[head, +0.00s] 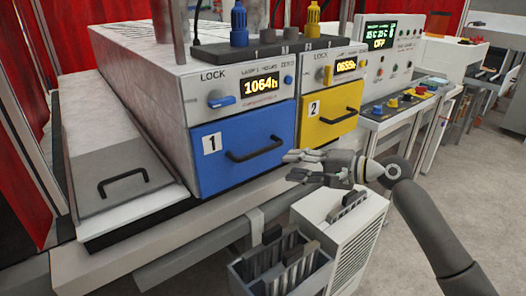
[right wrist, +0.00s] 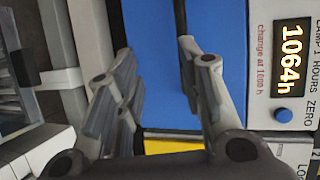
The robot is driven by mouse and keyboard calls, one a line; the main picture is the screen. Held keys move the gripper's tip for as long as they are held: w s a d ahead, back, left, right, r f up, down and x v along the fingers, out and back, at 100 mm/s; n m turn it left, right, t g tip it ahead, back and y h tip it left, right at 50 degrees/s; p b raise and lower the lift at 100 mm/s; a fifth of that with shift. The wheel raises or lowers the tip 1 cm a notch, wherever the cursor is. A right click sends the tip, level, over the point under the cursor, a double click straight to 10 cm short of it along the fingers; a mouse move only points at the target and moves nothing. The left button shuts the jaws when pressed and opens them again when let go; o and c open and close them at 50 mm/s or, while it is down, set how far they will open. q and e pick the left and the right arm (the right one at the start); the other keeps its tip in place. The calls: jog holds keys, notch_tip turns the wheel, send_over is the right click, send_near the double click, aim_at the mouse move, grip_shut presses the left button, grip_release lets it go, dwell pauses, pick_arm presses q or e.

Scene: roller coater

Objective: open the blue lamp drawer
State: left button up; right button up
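The blue lamp drawer (head: 228,158) is labelled 1 and looks shut, flush with the machine front. Its black bar handle (head: 255,148) runs across the face. A blue lock knob (head: 221,101) sits above it beside a display reading 1064h (head: 260,84). My right gripper (head: 288,167) is in front of the drawer's lower right, its fingers open and apart from the handle, with nothing between them. My left gripper is out of view.
A yellow drawer (head: 328,118) labelled 2 is just to the right. A grey sloped cover (head: 110,165) with a handle is on the left. Below stand a grey bin (head: 250,281) with slotted parts and a white vented cabinet (head: 350,240). Open floor lies right.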

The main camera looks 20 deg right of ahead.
aim_at(266, 151)
jog(key=shift+m, duration=0.4)
jog(key=w+a+p, duration=0.1)
jog(key=w, duration=0.1)
jog(key=w+a+p, duration=0.1)
jog(key=w+a, duration=0.1)
jog(key=w, duration=0.1)
jog(key=w+a+r+p, duration=0.1)
jog(key=w+a, duration=0.1)
jog(key=shift+w+a, duration=0.2)
jog(key=shift+w, duration=0.1)
jog(key=shift+w+a+f, duration=0.25)
jog(key=shift+w+a, duration=0.15)
jog(key=shift+w, duration=0.05)
grip_shut()
